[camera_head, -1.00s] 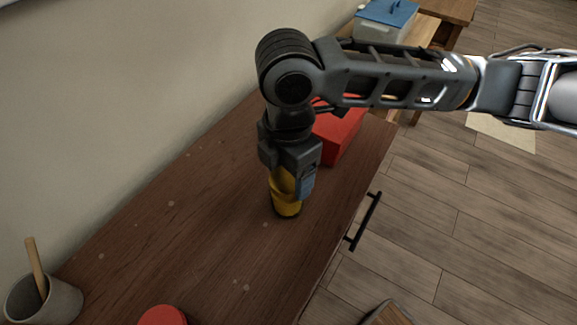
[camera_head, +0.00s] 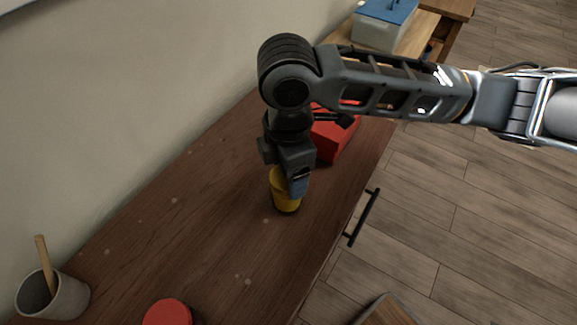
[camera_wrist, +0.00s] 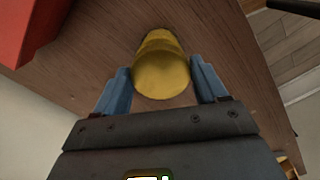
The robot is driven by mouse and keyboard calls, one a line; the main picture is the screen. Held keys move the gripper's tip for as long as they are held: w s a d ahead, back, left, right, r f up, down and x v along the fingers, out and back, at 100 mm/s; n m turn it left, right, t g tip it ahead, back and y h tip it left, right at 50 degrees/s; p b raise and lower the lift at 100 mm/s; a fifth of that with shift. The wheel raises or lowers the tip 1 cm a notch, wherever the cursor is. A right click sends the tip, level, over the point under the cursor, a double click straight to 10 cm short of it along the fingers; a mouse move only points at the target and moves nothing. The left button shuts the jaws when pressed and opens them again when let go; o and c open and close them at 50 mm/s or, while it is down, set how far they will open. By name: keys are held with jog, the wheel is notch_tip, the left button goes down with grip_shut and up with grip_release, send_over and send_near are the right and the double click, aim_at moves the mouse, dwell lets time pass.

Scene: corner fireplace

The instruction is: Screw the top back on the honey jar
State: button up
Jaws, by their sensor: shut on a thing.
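The yellow honey jar (camera_head: 287,205) stands upright on the brown wooden cabinet top (camera_head: 215,235). My gripper (camera_head: 287,186) points down over it and is shut on its upper part, with one blue finger showing on the right side. In the wrist view, a yellow round piece (camera_wrist: 162,78), which looks like the top, sits between the blue fingers of my gripper (camera_wrist: 160,72). More yellow shows beyond it, past a faint seam. I cannot tell whether the top is fully seated on the jar.
A red box (camera_head: 337,138) stands just behind my gripper, close to the jar. A grey cup (camera_head: 68,298) with a wooden stick and a red round object (camera_head: 168,313) are at the near left. The cabinet top between is clear. A blue-lidded container (camera_head: 380,30) is far back.

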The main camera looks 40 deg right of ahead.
jog(key=shift+r+m+p, duration=0.1)
jog(key=shift+m+p, duration=0.4)
jog(key=shift+m, duration=0.1)
jog(key=shift+m+p, duration=0.35)
jog(key=shift+m, duration=0.55)
jog(key=o, duration=1.1)
